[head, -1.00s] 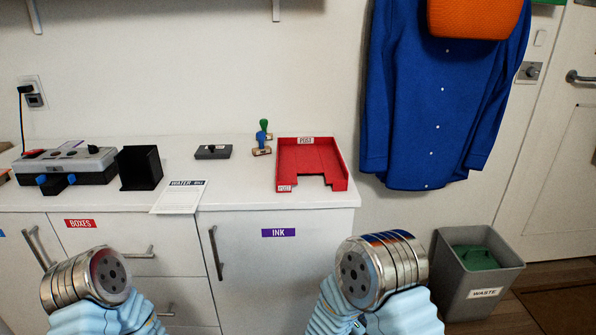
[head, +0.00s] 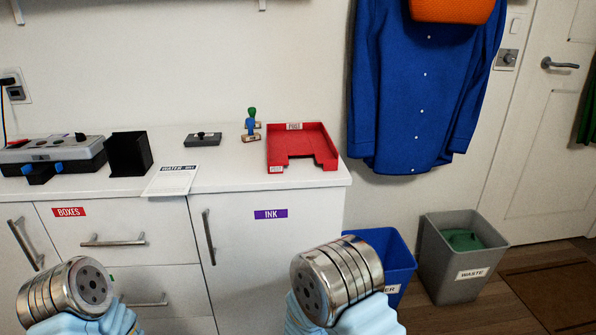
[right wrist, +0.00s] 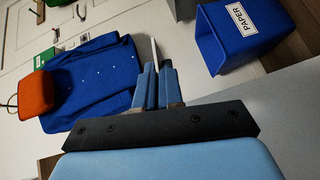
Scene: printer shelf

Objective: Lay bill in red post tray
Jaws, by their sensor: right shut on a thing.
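The bill (head: 170,179), a white sheet headed "WATER", lies on the white counter at its front edge. The red post tray (head: 331,159) stands to its right near the counter's right end; its bottom looks bare. In the right wrist view my right gripper (right wrist: 157,64) has its blue fingers closed on a thin pale thing (right wrist: 154,50), seen edge-on, which I cannot identify. The head view shows my wrist and arm parts low in front of the cabinets, but not the fingers. My left gripper's fingers are out of view.
A blue paper bin (head: 388,252) and a grey waste bin (head: 465,262) stand on the floor at the right. A blue shirt (head: 412,90) hangs above.

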